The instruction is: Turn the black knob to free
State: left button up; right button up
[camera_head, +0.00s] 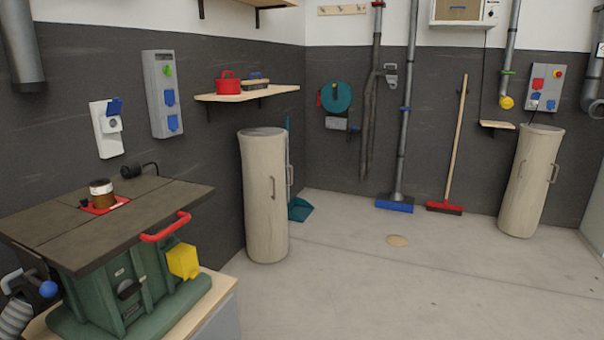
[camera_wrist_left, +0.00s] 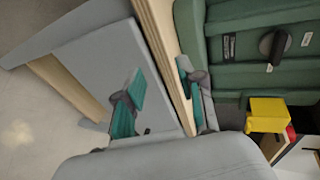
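The black knob (camera_head: 129,289) is on the front of the green machine base (camera_head: 165,285) at the lower left of the head view. In the left wrist view the knob (camera_wrist_left: 272,46) is at the upper right, a dark disc with a raised bar, between small labels too small to read. My left gripper (camera_wrist_left: 160,82) shows in the wrist view with its two teal-padded fingers apart. Nothing is between them. It is apart from the knob, which lies off to the right of the fingers in that view. My right gripper is not in view.
The machine has a dark table top (camera_head: 150,205), a red handle (camera_head: 165,227) and a yellow box (camera_head: 183,261) near the knob. It stands on a wood-topped grey cabinet (camera_wrist_left: 95,65), close to my left fingers. The floor to the right is mostly clear.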

pick_arm(q)
jog(key=s+d+f+g+h, duration=0.1)
jog(key=s+d+f+h, duration=0.15)
jog(key=s+f, duration=0.55)
jog(key=s+d+f+g+h, duration=0.1)
jog(key=s+f+h, duration=0.35)
jog(key=f, duration=0.65)
jog(key=s+d+f+n+g+h, duration=0.1)
jog(key=s+d+f+n+h, duration=0.2)
jog(key=s, duration=0.6)
jog(key=s+d+f+n+g+h, duration=0.1)
jog(key=s+d+f+g+h, duration=0.15)
jog(key=s+f, duration=0.45)
jog(key=s+a+r+p, duration=0.1)
jog(key=s+p, duration=0.7)
jog(key=s, duration=0.1)
jog(key=s+a+p, duration=0.1)
jog(key=s+p, duration=0.7)
jog(key=s, duration=0.1)
jog(key=shift+s+a+r, duration=0.15)
jog(key=shift+a+r, duration=0.15)
jog(key=shift+r, duration=0.05)
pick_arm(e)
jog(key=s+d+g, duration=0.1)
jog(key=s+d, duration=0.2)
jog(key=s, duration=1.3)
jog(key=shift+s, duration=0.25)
